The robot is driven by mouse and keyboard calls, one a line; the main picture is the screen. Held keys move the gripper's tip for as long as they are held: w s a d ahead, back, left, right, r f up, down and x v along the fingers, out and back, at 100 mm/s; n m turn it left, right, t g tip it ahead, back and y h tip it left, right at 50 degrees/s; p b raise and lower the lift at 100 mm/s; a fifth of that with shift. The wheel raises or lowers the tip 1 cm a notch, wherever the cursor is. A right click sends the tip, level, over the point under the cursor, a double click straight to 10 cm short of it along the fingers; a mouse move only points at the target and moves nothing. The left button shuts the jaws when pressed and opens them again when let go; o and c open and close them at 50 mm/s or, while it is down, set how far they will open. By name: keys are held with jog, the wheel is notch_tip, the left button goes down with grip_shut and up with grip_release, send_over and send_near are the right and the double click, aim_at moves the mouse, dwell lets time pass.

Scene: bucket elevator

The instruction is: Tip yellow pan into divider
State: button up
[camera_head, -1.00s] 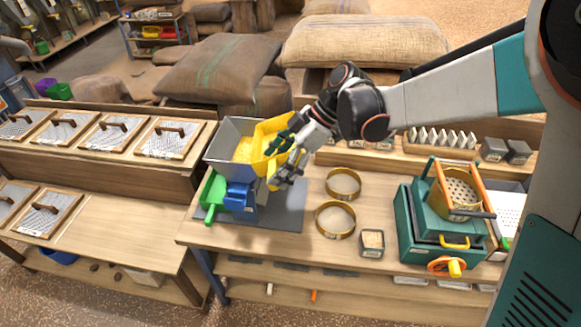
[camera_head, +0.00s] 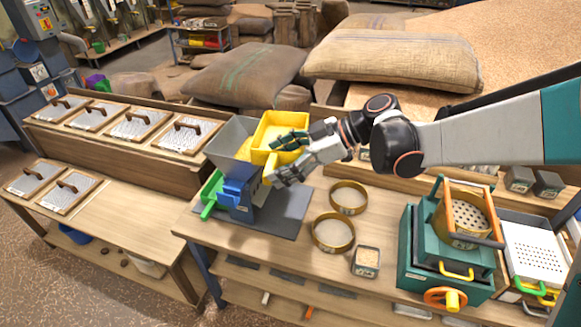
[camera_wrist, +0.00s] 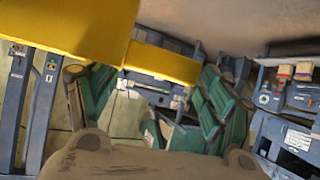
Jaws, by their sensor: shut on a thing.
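The yellow pan (camera_head: 277,135) is held over the right side of the divider's grey hopper (camera_head: 229,138). It looks close to level now, and I cannot tell whether it touches the hopper rim. Yellow grain shows in the hopper beside the pan. My gripper (camera_head: 287,158) is shut on the pan's handle at its right side. In the wrist view the yellow pan (camera_wrist: 65,25) and its handle (camera_wrist: 160,62) fill the upper left, with green finger pads around the handle. The divider's blue tray (camera_head: 238,193) and green tray (camera_head: 211,193) sit below the hopper.
Two round sieves (camera_head: 333,232) and a small sample box (camera_head: 366,261) lie right of the divider's mat. A green sieve machine (camera_head: 443,253) stands further right. Several framed screens (camera_head: 134,124) lie on the left bench. Sacks (camera_head: 240,73) lie behind.

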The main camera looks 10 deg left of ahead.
jog(key=shift+d, duration=0.1)
jog(key=shift+a+r+p, duration=0.2)
jog(key=shift+r+p, duration=0.1)
jog(key=shift+c, duration=0.3)
notch_tip(320, 180, up, 2)
jog(key=shift+d+r+p, duration=0.1)
jog(key=shift+r+p, duration=0.1)
jog(key=shift+p, duration=0.45)
